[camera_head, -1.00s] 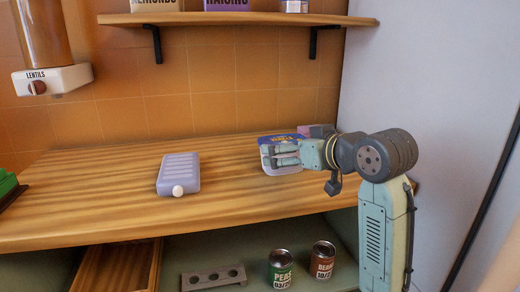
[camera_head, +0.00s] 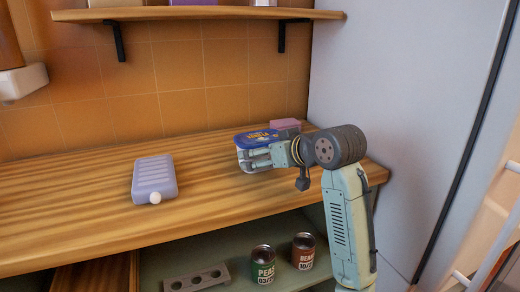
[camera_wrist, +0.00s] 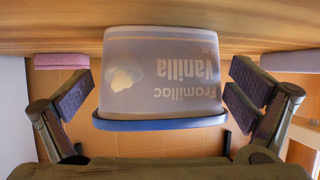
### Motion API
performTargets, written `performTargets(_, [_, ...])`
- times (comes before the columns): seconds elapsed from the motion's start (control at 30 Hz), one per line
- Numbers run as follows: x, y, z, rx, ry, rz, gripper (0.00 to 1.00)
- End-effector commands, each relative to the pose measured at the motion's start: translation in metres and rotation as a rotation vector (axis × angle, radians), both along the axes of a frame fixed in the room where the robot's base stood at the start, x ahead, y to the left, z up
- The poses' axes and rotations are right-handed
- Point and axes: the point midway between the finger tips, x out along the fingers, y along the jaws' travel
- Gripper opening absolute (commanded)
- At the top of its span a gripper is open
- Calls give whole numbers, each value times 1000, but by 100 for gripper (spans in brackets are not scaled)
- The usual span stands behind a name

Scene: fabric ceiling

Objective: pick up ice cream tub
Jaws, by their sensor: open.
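The ice cream tub (camera_head: 243,160) stands on the wooden counter near its right end. It has a pale body and a blue lid; in the wrist view the tub (camera_wrist: 160,75) appears upside down, with vanilla lettering on its side. My gripper (camera_head: 258,157) is at the tub, reaching from the right and partly covering it. In the wrist view my gripper (camera_wrist: 160,92) is open, with one dark finger pad on each side of the tub. A gap shows between the tub and the left pad; the right pad is very close to the tub, and contact is unclear.
A pink block (camera_head: 286,124) sits behind the tub on the counter (camera_head: 90,215). A lilac bottle-like container (camera_head: 154,178) lies to the left, with free counter between. Cans of peas (camera_head: 263,266) and beans (camera_head: 303,252) stand on the shelf below. A wall shelf (camera_head: 200,14) hangs above.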

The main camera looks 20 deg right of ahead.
Motion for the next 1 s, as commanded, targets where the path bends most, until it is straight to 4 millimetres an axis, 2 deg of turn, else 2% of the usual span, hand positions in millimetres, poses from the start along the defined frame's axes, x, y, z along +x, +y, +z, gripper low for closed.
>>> performTargets(0.1, [16, 4, -7, 2, 1, 0, 100])
performTargets(0.2, [24, 6, -11, 1, 0, 0, 100])
performTargets(0.47, [26, 6, -13, 0, -1, 0, 100])
performTargets(1.0, [26, 6, -13, 0, -1, 0, 65])
